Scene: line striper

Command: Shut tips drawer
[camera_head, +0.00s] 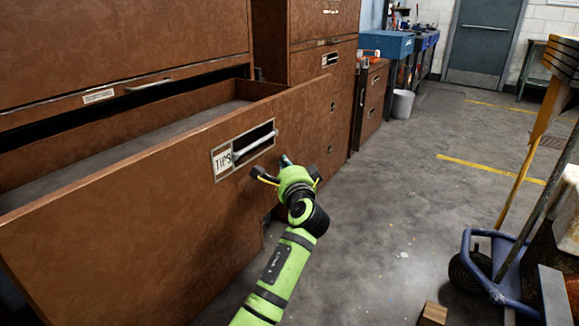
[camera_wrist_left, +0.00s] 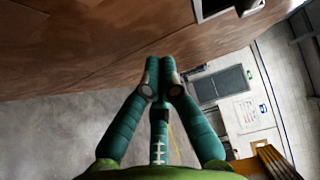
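The brown tips drawer (camera_head: 150,200) stands pulled out of its cabinet, with its inside showing in the head view. Its front carries a TIPS label (camera_head: 223,161) and a silver handle (camera_head: 255,143) in a dark recess. My left gripper (camera_head: 286,162) is just right of and below the handle, near the drawer front. I cannot tell whether it touches the front. In the left wrist view the teal fingers (camera_wrist_left: 159,62) meet at their tips with nothing between them. The drawer front (camera_wrist_left: 90,40) fills the upper left there, and part of the handle (camera_wrist_left: 248,5) shows at the top. My right gripper is out of view.
Another labelled drawer (camera_head: 120,92) sits above the open one. More brown cabinets (camera_head: 325,75) stand behind. A blue cart (camera_head: 490,265) stands at the right, and a small wooden block (camera_head: 433,314) lies on the floor. The grey floor between is mostly clear.

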